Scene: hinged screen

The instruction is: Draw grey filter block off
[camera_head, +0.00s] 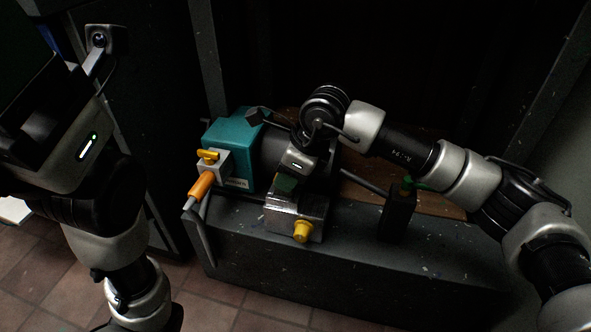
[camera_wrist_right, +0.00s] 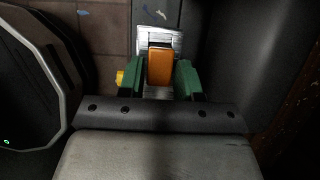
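The grey filter block (camera_head: 291,215) sits at the front of the teal and dark machine (camera_head: 228,141), with a yellow knob (camera_head: 303,231) on its near face. In the right wrist view the grey block (camera_wrist_right: 160,36) shows beyond the fingers, with an orange handle-like piece (camera_wrist_right: 160,65) in front of it. My right gripper (camera_head: 288,183) is just above the block in the head view. Its green fingers (camera_wrist_right: 160,80) stand on both sides of the orange piece, with a thin gap visible at its left. My left arm shows at the left; its fingers are not seen.
The machine stands on a dark bench (camera_head: 345,255). An orange handle (camera_head: 201,185) and yellow tap (camera_head: 208,155) stick out at its left. A dark post (camera_head: 398,215) with a green top stands to the right. Dark frame uprights flank the bench.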

